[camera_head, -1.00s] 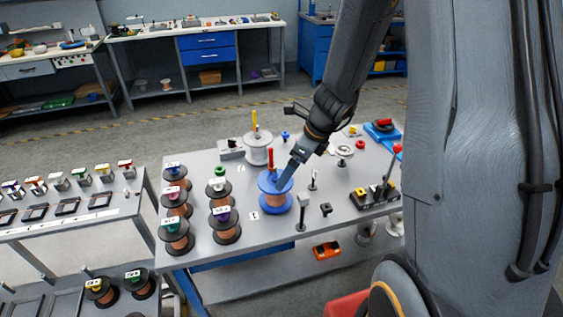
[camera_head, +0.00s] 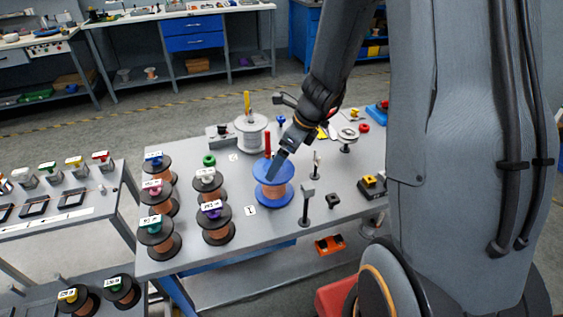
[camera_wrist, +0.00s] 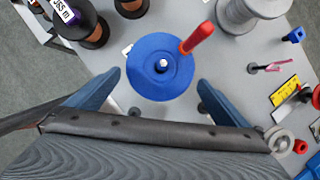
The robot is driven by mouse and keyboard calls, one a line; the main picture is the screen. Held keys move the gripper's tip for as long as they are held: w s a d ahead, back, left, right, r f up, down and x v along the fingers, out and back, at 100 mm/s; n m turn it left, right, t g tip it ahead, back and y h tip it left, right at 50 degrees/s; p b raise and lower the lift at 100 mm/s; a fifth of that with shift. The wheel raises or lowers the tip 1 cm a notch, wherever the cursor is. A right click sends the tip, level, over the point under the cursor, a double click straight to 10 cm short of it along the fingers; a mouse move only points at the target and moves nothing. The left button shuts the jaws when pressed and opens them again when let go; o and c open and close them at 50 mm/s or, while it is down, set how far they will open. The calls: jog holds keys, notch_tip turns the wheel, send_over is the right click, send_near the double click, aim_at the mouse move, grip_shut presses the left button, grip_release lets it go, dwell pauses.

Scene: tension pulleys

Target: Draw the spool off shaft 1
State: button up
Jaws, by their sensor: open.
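The spool (camera_head: 273,190) has blue flanges and copper-coloured winding. It stands upright on the table near a white label "1" (camera_head: 250,210). In the wrist view its round blue top flange (camera_wrist: 150,82) shows, with the bright shaft end (camera_wrist: 162,64) in its centre. A red handle (camera_head: 267,143) rises behind the spool; in the wrist view the handle (camera_wrist: 197,35) overlaps the flange's upper right edge. My gripper (camera_head: 276,162) is open over the spool. In the wrist view its fingers (camera_wrist: 160,78) lie either side of the flange with gaps. Finger depth is unclear.
Several dark-flanged copper spools (camera_head: 215,224) stand to the left. A pale spool (camera_head: 251,135) with a yellow handle stands behind. A small post (camera_head: 306,204) stands close on the right, with other fittings beyond. A side bench (camera_head: 70,210) is at far left.

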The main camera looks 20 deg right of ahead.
aim_at(274, 154)
jog(key=shift+b+x, duration=0.55)
jog(key=shift+x, duration=3.45)
jog(key=shift+r, duration=0.1)
jog(key=c, duration=1.5)
jog(key=shift+o, duration=0.2)
jog(key=shift+r+p, duration=2)
jog(key=shift+p, duration=0.2)
jog(key=shift+r+p, duration=1.5)
jog(key=shift+p, duration=0.2)
jog(key=shift+r, duration=0.15)
jog(key=shift+r+p, duration=1.6)
jog(key=shift+p, duration=0.25)
